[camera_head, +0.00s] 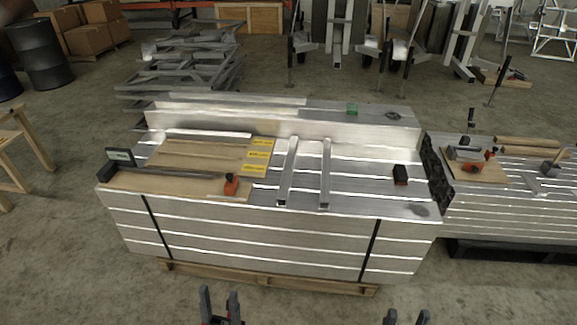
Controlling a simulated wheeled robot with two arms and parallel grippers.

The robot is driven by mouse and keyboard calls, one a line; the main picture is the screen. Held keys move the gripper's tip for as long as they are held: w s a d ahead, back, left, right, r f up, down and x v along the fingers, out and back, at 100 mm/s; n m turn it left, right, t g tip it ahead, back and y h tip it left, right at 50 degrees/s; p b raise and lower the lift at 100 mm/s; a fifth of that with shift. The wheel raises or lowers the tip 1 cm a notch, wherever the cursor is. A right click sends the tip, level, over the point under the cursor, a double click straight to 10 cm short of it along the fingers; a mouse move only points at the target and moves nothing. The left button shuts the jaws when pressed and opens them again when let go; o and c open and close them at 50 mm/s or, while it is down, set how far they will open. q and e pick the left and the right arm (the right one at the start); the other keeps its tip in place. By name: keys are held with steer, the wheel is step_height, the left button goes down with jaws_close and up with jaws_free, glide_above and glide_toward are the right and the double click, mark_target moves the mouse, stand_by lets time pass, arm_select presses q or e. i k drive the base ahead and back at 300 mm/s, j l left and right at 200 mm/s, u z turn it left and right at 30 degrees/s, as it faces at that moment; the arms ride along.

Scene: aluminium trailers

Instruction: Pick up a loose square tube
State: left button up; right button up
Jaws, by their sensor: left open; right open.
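Two loose square tubes lie side by side on the strapped stack of aluminium planks (270,238). The left tube (288,170) leans slightly in the picture, and the right tube (325,172) runs nearly straight away from me. Both have their near ends close to the stack's front edge, with a gap between them. My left gripper (220,303) is open and empty, low in front of the stack. My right gripper (405,317) is open and empty at the bottom edge, further right. Neither gripper touches a tube.
On the stack lie cardboard sheets (195,157) with yellow labels, an orange-and-black tool (231,185) and a dark block (400,174). A raised ledge (290,124) runs behind the tubes. A second stack (500,212) with tools adjoins at right. Floor in front is clear.

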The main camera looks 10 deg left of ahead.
mark_target(282, 198)
steer(key=i+j+z, duration=0.4)
steer(key=i+j, duration=1.4)
